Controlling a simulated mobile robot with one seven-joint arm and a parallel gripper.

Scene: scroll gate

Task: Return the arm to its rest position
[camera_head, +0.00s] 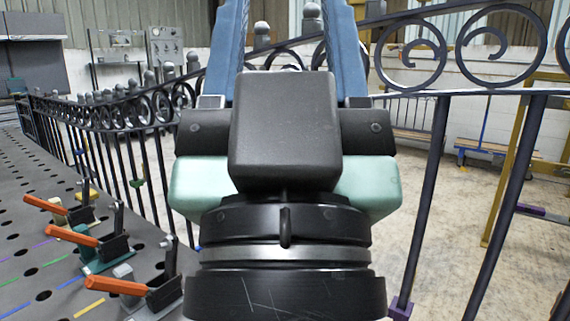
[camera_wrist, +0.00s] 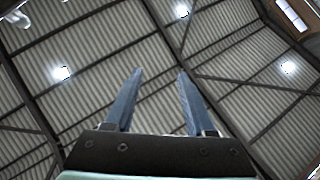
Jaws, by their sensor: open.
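My gripper (camera_wrist: 154,80) points up toward the roof in the wrist view. Its two blue-grey fingers stand apart with nothing between them. In the head view my wrist and gripper body fill the middle, close to the camera. The fingers rise past the top edge there, so their tips are out of that view. The scroll gate (camera_head: 412,110), dark metal with curled scrolls along its top, stands behind my gripper. Part of the gate is hidden by my arm.
A grey perforated table (camera_head: 30,225) lies at the left, with several orange-handled clamps (camera_head: 75,237) on it. A yellow frame (camera_head: 505,185) and a low wooden bench (camera_head: 480,147) stand at the right. Bare concrete floor (camera_head: 455,240) shows beyond the bars.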

